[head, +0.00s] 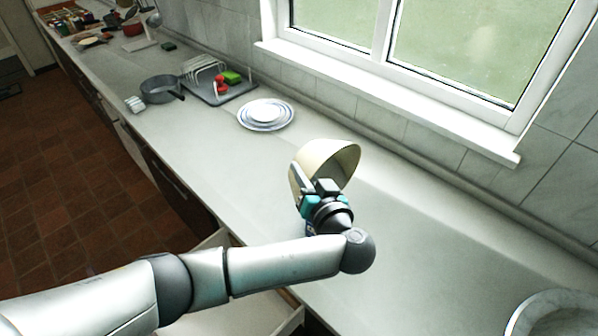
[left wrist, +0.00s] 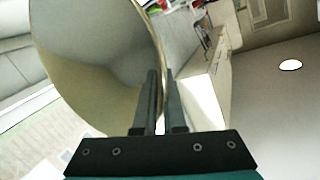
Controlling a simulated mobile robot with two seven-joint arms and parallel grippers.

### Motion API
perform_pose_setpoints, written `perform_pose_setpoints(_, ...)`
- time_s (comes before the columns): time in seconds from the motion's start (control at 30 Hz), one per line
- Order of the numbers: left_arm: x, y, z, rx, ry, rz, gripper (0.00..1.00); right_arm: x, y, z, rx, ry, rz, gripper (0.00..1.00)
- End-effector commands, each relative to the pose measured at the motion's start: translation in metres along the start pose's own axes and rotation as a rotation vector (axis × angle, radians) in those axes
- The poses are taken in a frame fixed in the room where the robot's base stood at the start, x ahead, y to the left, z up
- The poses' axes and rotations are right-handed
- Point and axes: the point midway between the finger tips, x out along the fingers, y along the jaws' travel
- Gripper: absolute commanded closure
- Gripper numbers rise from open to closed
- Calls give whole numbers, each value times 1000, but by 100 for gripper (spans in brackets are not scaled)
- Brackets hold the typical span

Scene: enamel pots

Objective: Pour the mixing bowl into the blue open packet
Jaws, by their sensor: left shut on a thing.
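My left gripper (head: 322,186) is shut on the wall of a cream mixing bowl (head: 338,158), above the near part of the counter. The bowl is steeply tilted on its side. In the left wrist view the bowl (left wrist: 95,60) fills the upper left, and its edge runs between the two fingers of the left gripper (left wrist: 159,100). I cannot make out any contents in it. The blue open packet is not clearly visible; a small blue patch shows just under the gripper in the head view, mostly hidden by my arm. My right gripper is out of view.
Plates (head: 266,114) are stacked on the counter (head: 420,240) beyond the bowl. Farther back are a grey pan (head: 160,90) and a drying rack (head: 205,75). A round metal vessel (head: 555,315) is at the lower right. An open drawer (head: 285,320) juts out below my arm.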

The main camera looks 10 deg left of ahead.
Motion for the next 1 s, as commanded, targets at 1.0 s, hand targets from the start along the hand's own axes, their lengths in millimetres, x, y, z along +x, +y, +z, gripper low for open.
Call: perform_pose_setpoints(1.0, -2, -5, -14, -136, -295, 135, 100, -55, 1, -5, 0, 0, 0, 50)
